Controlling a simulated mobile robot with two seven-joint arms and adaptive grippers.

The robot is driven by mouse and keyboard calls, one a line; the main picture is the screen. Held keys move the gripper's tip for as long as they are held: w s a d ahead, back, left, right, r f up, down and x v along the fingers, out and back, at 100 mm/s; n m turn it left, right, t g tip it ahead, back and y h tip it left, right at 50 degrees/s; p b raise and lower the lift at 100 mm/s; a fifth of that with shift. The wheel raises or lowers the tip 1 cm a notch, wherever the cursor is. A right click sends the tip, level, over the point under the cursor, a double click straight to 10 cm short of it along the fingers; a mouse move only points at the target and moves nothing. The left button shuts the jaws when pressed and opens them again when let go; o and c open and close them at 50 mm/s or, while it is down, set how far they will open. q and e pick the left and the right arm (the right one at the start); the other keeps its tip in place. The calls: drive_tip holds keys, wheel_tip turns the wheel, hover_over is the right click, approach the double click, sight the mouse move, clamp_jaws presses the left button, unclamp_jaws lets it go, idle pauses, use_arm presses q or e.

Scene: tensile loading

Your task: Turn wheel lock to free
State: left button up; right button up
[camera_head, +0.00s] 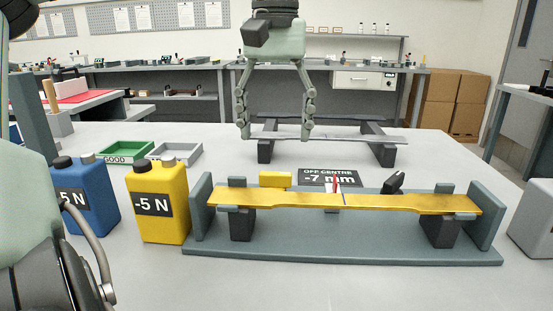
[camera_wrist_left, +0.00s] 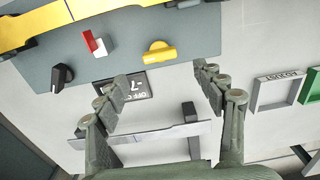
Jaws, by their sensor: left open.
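A grey test rig (camera_head: 330,246) stands on the table and holds a long yellow specimen bar (camera_head: 290,197) across two dark supports. Behind the bar are a yellow knob (camera_head: 275,180), a red-and-white piece (camera_head: 337,185) and a black knob (camera_head: 393,182). In the left wrist view the yellow knob (camera_wrist_left: 160,54), red-and-white piece (camera_wrist_left: 95,43) and black knob (camera_wrist_left: 62,76) lie on the rig's plate. I cannot tell which is the wheel lock. My left gripper (camera_head: 275,134) is open and empty, above the table behind the rig.
A sign reading "-7 mm" (camera_head: 330,178) lies behind the rig. A grey bar on dark stands (camera_head: 384,152) is farther back. Blue (camera_head: 90,200) and yellow (camera_head: 160,220) weights stand at left, near green (camera_head: 125,153) and grey (camera_head: 182,152) trays. The table front is clear.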

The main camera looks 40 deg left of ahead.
sight(275, 173)
use_arm(q)
wheel_tip(275, 173, down, 6)
drive_tip(key=shift+s+r, duration=0.1)
drive_tip(key=shift+r, duration=0.15)
drive_tip(key=shift+f, duration=0.75)
use_arm(e)
drive_tip(key=shift+s+r, duration=0.1)
drive_tip(key=shift+r, duration=0.3)
use_arm(q)
drive_tip(key=shift+c, duration=0.6)
drive_tip(key=c, duration=1)
drive_tip(key=shift+c, duration=0.2)
use_arm(e)
drive_tip(key=shift+w+d, duration=0.1)
drive_tip(key=shift+w, duration=0.25)
